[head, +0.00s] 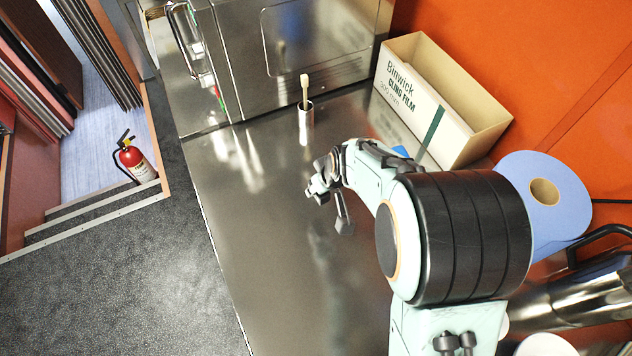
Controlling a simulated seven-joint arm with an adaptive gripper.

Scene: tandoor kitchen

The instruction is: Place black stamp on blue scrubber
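My gripper (322,191) is at the end of my arm, over the middle of the steel counter. It is small and dark here, and I cannot tell whether its fingers are open or shut. A dark piece with a thin stem and a blocky end (344,227) shows just below and right of it. I cannot tell whether this is the black stamp or part of my gripper. A small blue patch (402,151), perhaps the blue scrubber, shows behind my arm, beside the cling film box. My arm hides most of it.
The steel counter (255,215) is clear to the left of my gripper. A metal cup (305,120) with a brush (304,90) stands behind. An open cling film box (440,105) and a blue paper roll (560,215) stand right, near the orange wall. A steel appliance (300,45) is at the back.

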